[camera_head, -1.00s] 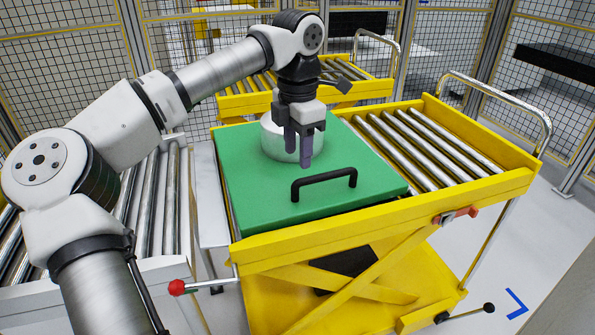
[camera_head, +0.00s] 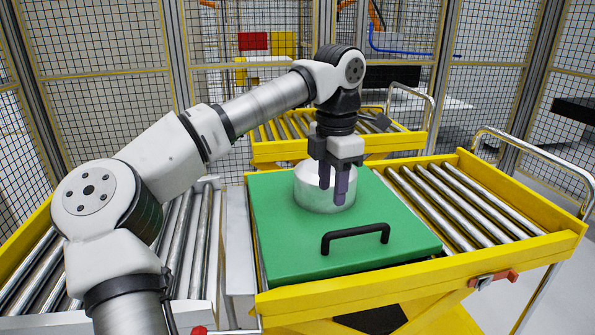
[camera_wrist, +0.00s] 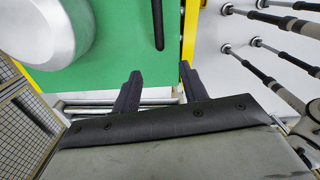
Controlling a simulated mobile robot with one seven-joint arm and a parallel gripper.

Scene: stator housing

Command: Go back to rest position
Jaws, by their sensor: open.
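The stator housing (camera_head: 322,194), a silvery round metal part, stands on a green board (camera_head: 290,250) with a black handle (camera_head: 356,237) at its front edge. My gripper (camera_head: 333,190) points down in front of the housing in the head view, hiding part of it. Its two dark fingers are apart with nothing between them. In the wrist view, my gripper (camera_wrist: 158,88) shows both fingers spread and empty, and the housing (camera_wrist: 45,28) is at the upper left, clear of the fingers.
The board rests on a yellow lift cart (camera_head: 400,283) with bare rollers (camera_head: 455,205) to the right. Another roller conveyor (camera_head: 190,245) is at the left, and a second yellow roller cart (camera_head: 275,150) stands behind. Mesh fencing (camera_head: 100,100) encloses the back.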

